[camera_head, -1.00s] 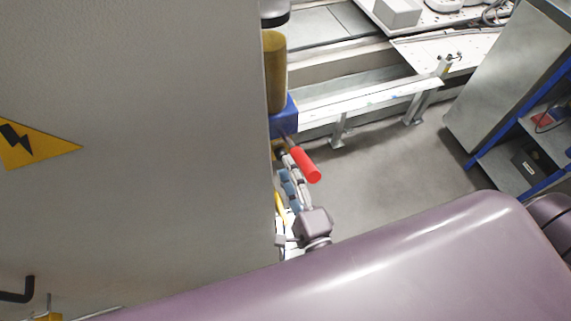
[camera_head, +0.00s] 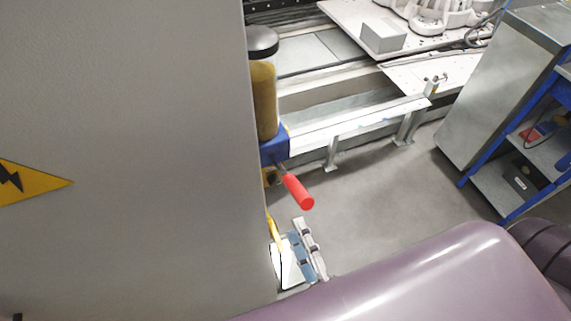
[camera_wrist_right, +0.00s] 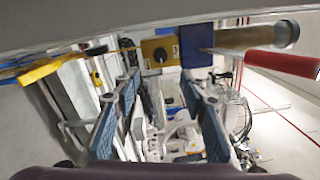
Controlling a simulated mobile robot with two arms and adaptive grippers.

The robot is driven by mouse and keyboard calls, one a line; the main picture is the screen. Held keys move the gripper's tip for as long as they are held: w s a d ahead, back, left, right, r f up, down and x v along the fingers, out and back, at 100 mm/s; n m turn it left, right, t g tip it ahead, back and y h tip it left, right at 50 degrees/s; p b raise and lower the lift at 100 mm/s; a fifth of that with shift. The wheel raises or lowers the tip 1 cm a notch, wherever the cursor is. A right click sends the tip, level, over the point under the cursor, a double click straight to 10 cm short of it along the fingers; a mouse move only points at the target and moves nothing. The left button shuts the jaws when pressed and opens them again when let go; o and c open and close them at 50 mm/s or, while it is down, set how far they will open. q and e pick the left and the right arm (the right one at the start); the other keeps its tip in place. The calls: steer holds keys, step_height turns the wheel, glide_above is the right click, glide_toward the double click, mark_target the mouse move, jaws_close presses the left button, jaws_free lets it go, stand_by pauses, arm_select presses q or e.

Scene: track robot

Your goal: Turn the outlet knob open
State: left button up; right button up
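A red handle (camera_head: 298,190) sticks out below a blue block (camera_head: 274,146) under a yellow-brown cylinder with a dark cap (camera_head: 262,90). In the wrist view the red handle (camera_wrist_right: 284,64), the blue block (camera_wrist_right: 196,44) and a yellow block with a black knob (camera_wrist_right: 160,53) lie along the top. I cannot tell which part is the outlet knob. My right gripper (camera_head: 296,228) is below the red handle and apart from it. In the wrist view its fingers (camera_wrist_right: 160,78) are spread with nothing between them. My left gripper is not in view.
A large grey cabinet (camera_head: 120,100) with a yellow warning sign (camera_head: 30,182) fills the left, close to the handle. A metal rail (camera_head: 360,122) runs behind. A grey cabinet with blue shelves (camera_head: 500,100) stands right. Open grey floor (camera_head: 385,195) lies between.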

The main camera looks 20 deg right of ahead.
steer(key=s+d+f+n+g+y, duration=0.1)
steer(key=s+f+n+g, duration=0.3)
steer(key=f, duration=0.7)
steer(key=w+f+n+g+y, duration=0.1)
steer(key=f+n+g, duration=0.1)
steer(key=f+n, duration=0.6)
steer(key=s+d+f+n+g, duration=0.1)
steer(key=s+f+n+g, duration=0.15)
steer(key=f, duration=1.05)
steer(key=s+d+f+n+g+h, duration=0.1)
steer(key=s+d+f+n+g, duration=0.3)
steer(key=s+f, duration=0.3)
steer(key=s+d+f+n+g+h, duration=0.1)
steer(key=s+d+f+n+g, duration=0.3)
steer(key=s+f, duration=0.4)
steer(key=s+g, duration=0.1)
steer(key=s, duration=0.2)
steer(key=shift+s+f+h, duration=0.15)
steer(key=shift+s+h, duration=0.15)
